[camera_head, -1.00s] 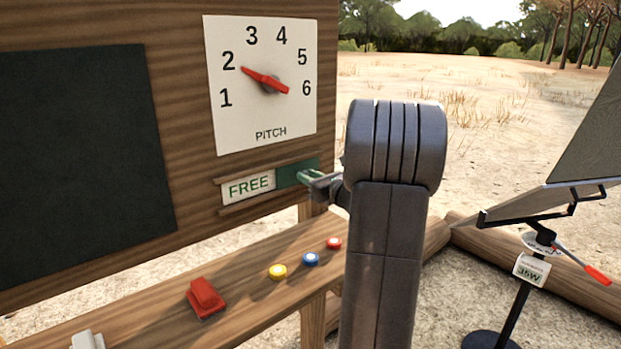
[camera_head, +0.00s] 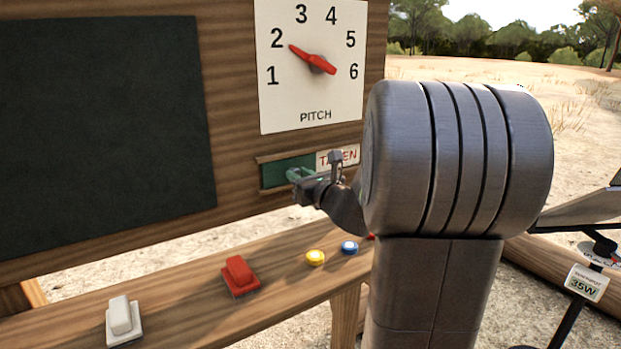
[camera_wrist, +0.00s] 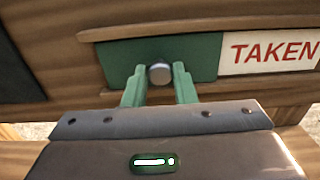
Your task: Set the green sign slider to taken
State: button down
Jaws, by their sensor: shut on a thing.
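The green sign slider (camera_head: 284,172) sits in its wooden track under the pitch dial, at the left end of the track. The word TAKEN (camera_head: 340,157) shows in red on white to its right, partly behind my arm in the head view. In the wrist view the green slider (camera_wrist: 200,56) has a round grey knob (camera_wrist: 160,73). My gripper (camera_wrist: 160,78) has its two green fingers either side of the knob and is shut on it. The head view shows my gripper (camera_head: 296,174) in front of the slider.
The pitch dial (camera_head: 312,70) with its red pointer near 2 is above the track. A dark board (camera_head: 100,140) is at left. The shelf below holds a white switch (camera_head: 121,317), a red switch (camera_head: 240,275), a yellow button (camera_head: 315,257) and a blue button (camera_head: 349,248).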

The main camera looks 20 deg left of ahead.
jog(key=shift+s, duration=0.1)
jog(key=c, duration=1.5)
grip_release()
jog(key=shift+c, duration=0.2)
jog(key=o, duration=0.3)
jog(key=shift+s+a, duration=0.1)
jog(key=shift+a, duration=0.05)
jog(key=shift+o, duration=0.2)
jog(key=v, duration=1.4)
jog(key=shift+a, duration=0.2)
